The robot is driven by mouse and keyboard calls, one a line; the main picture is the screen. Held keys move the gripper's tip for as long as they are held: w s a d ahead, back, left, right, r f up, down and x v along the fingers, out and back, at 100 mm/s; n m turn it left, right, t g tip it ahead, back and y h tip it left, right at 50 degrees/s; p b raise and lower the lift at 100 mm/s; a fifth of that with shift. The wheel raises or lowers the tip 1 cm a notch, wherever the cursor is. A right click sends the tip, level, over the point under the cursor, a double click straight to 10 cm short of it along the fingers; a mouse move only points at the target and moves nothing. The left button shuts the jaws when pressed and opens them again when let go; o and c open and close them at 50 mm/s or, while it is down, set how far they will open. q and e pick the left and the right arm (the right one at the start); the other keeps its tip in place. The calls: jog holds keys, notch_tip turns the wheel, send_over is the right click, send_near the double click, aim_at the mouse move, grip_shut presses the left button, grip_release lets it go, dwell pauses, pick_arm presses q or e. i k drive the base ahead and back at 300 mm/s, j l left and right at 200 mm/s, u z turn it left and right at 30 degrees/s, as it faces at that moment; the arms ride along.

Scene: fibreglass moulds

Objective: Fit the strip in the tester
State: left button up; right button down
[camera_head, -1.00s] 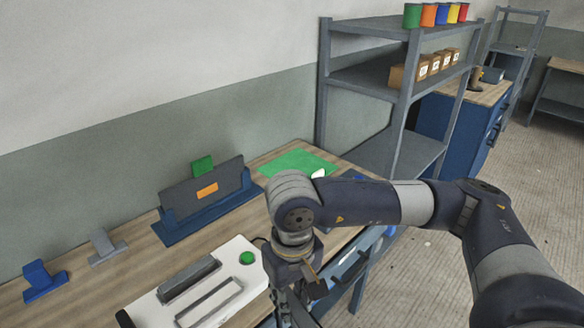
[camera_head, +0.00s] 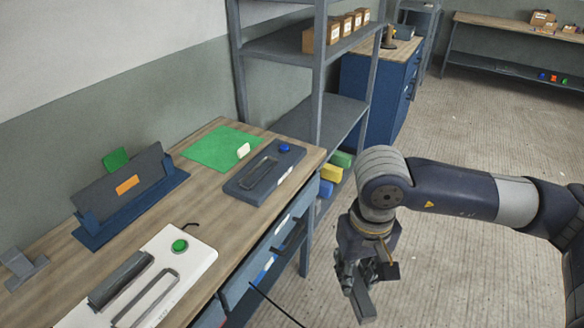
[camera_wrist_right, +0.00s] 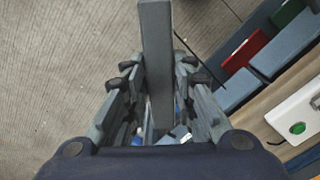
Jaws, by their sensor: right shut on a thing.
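My right gripper (camera_head: 365,278) is shut on a grey strip (camera_head: 361,302), held above the floor, out from the bench's front edge. In the right wrist view the strip (camera_wrist_right: 156,45) runs lengthwise between the fingers (camera_wrist_right: 154,80). Two devices lie on the bench, and I cannot tell which is the tester. One is white (camera_head: 197,262), with a green button and a long slotted frame. The other is dark grey (camera_head: 283,167), with a blue button and a slot. The white one's corner also shows in the right wrist view (camera_wrist_right: 301,108). My left gripper is out of view.
The wooden bench (camera_head: 60,240) carries a dark panel in a blue stand (camera_head: 130,206), a grey bracket (camera_head: 22,268) and a green mat (camera_head: 218,146) with a small white piece on it. A grey shelf rack (camera_head: 318,95) stands behind. The floor right of the bench is open.

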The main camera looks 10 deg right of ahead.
aim_at(259, 173)
jog(key=z, duration=0.2)
jog(key=i+l+u, duration=1)
jog(key=l+u, duration=0.15)
